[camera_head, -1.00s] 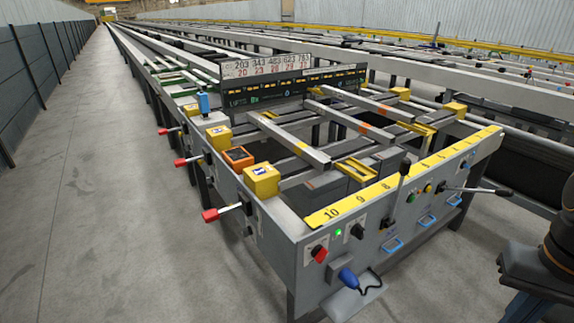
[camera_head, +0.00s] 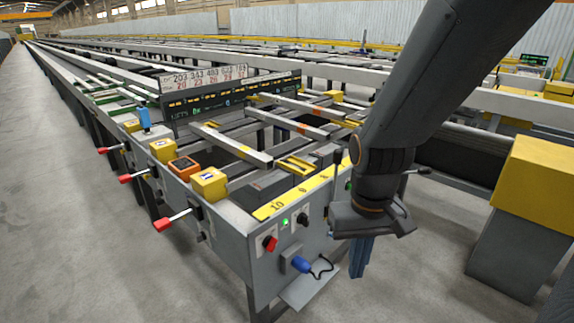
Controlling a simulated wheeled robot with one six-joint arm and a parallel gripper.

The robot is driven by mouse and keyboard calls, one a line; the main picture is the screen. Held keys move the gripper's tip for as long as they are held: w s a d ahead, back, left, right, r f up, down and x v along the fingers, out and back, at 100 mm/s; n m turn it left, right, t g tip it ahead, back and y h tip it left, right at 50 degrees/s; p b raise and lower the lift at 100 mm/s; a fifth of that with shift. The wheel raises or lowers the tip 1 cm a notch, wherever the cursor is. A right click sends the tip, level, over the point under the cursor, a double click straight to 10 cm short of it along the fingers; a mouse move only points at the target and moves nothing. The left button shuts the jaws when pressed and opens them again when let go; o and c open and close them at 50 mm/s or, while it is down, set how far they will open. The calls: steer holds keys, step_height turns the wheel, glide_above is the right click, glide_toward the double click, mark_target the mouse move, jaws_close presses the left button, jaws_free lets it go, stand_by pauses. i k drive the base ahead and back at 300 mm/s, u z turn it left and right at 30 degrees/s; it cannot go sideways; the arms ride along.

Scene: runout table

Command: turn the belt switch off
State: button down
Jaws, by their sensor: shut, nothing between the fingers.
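The front panel of the runout table (camera_head: 262,280) carries several controls. A red rotary knob (camera_head: 270,243) sits near its left corner. A lit green lamp (camera_head: 285,222) is above and right of it, with a black knob (camera_head: 303,220) farther right. No readable label shows which one is the belt switch. My gripper (camera_head: 360,258) hangs pointing down in front of the panel's right part, with its blue fingers shut and empty. It is to the right of these knobs, apart from them. My arm hides the right part of the panel.
A blue plug (camera_head: 301,264) with a black cable sits low on the panel above a small shelf (camera_head: 308,290). A red-handled lever (camera_head: 172,219) sticks out from the table's left side. A yellow-topped cabinet (camera_head: 535,185) stands at right. Grey floor is clear at left.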

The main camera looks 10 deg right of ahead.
mark_target(270, 243)
steer(key=u, duration=1.2)
steer(key=k, duration=0.9)
steer(key=z, duration=1.05)
